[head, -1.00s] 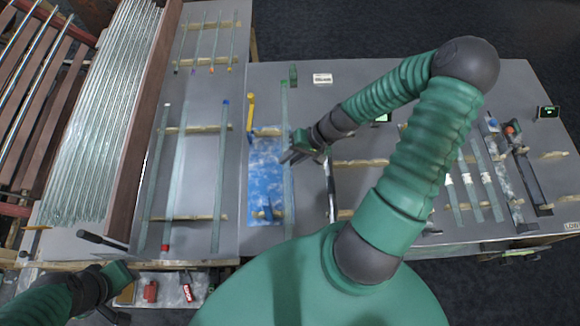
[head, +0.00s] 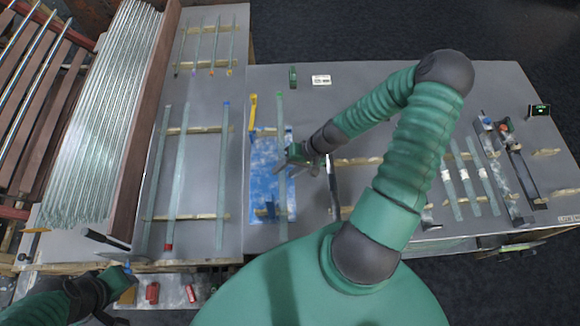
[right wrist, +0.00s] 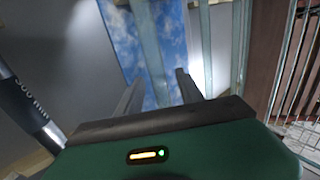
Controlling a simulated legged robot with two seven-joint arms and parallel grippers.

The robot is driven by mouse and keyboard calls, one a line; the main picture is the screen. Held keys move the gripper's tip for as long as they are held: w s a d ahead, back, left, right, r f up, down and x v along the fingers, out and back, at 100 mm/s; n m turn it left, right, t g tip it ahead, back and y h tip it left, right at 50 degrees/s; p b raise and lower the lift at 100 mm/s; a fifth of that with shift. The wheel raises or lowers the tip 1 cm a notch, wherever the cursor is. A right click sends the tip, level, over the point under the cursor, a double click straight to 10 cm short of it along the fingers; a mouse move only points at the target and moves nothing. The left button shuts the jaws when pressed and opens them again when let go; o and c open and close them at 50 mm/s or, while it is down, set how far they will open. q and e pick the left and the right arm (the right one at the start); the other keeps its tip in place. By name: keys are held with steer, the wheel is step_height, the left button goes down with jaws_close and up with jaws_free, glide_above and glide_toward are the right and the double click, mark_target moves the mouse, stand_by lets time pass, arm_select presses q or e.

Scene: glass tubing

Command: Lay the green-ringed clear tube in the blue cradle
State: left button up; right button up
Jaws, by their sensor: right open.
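The green-ringed clear tube (head: 281,120) runs front to back over the right part of a blue-and-white mottled panel (head: 263,165). Its green ring is at the far end. I cannot tell whether the tube rests on a support. My right gripper (head: 286,166) is at the tube's middle. In the right wrist view its open fingers (right wrist: 160,95) stand either side of the tube (right wrist: 150,50). My left gripper (head: 130,271) is low at the left, its jaws unclear.
A yellow upright piece (head: 252,110) stands at the panel's far left corner. Several other tubes lie on wooden strips (head: 190,130) to the left. More short tubes (head: 470,180) lie to the right. A small green block (head: 293,77) and a white label (head: 321,80) are behind.

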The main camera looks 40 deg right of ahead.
steer(key=shift+s+a+r, duration=0.1)
steer(key=shift+a+r, duration=0.2)
steer(key=shift+r, duration=0.35)
steer(key=shift+v, duration=1)
steer(key=s+d+r, duration=0.3)
steer(key=d+r, duration=0.3)
steer(key=r, duration=0.1)
arm_select(q)
steer(key=shift+w+a+f, duration=0.1)
steer(key=shift+a+f, duration=0.15)
steer(key=shift+a, duration=0.05)
arm_select(e)
steer(key=a+r+n+h, duration=0.2)
steer(key=a+r+n, duration=0.1)
steer(key=a, duration=0.6)
steer(key=w+a+r+n+g+h, duration=0.1)
steer(key=a+r+n+h, duration=0.2)
steer(key=a, duration=0.6)
steer(key=shift+a+r+n+g, duration=0.3)
steer(key=shift+r+n, duration=0.3)
steer(key=shift+n, duration=0.4)
arm_select(q)
steer(key=shift+f, duration=0.1)
arm_select(e)
steer(key=shift+f, duration=0.1)
